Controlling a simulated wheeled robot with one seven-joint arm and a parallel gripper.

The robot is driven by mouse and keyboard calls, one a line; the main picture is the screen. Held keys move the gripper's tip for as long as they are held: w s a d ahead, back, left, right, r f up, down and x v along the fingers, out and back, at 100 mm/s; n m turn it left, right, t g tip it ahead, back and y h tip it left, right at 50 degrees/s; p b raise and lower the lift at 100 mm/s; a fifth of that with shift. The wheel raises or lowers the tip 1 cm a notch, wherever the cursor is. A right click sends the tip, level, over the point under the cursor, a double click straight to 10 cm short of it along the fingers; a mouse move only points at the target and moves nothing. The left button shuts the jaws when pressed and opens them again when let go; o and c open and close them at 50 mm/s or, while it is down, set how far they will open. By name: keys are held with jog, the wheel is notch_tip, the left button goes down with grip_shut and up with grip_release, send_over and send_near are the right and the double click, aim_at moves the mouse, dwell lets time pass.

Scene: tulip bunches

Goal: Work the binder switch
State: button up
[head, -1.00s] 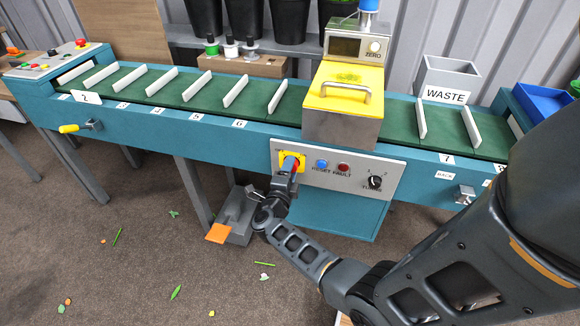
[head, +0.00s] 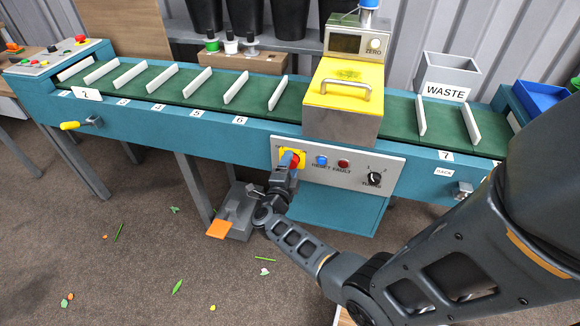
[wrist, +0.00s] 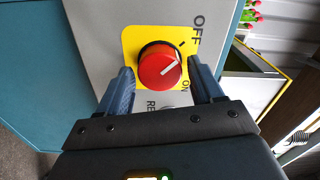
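The binder switch is a round red knob (wrist: 160,67) with a white pointer line, on a yellow plate (wrist: 131,42) marked OFF and ON. In the wrist view the line slants up and right; I cannot tell which mark it is set to. My gripper (wrist: 160,72) is open, with one finger on each side of the knob and a visible gap to each. In the head view the red knob (head: 290,158) sits at the left of the grey control panel (head: 330,180), with my gripper (head: 285,172) just in front, partly hiding it.
A blue reset button (head: 322,161), a red fault light (head: 343,163) and a black dial (head: 374,179) are right of the knob. The green conveyor (head: 210,88) with white dividers runs above. A grey pedal with an orange flap (head: 219,229) is below.

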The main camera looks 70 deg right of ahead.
jog(key=shift+o, duration=0.7)
jog(key=a, duration=0.7)
jog(key=shift+s+a, duration=0.35)
jog(key=s+a+r+n+t+y, duration=0.4)
jog(key=s+a+r+n+y, duration=0.2)
jog(key=a+n, duration=0.4)
jog(key=s+a+r+n+t+y, duration=0.4)
jog(key=s+a+r+n+y, duration=0.2)
jog(key=s+a+r+n, duration=0.2)
jog(key=s+a+r+n+t+y, duration=0.5)
jog(key=a+r+n, duration=0.5)
jog(key=a+n, duration=0.3)
jog(key=shift+s+a+r+n+y, duration=0.2)
jog(key=shift+s+a+n+y, duration=0.25)
jog(key=shift+s+n, duration=0.5)
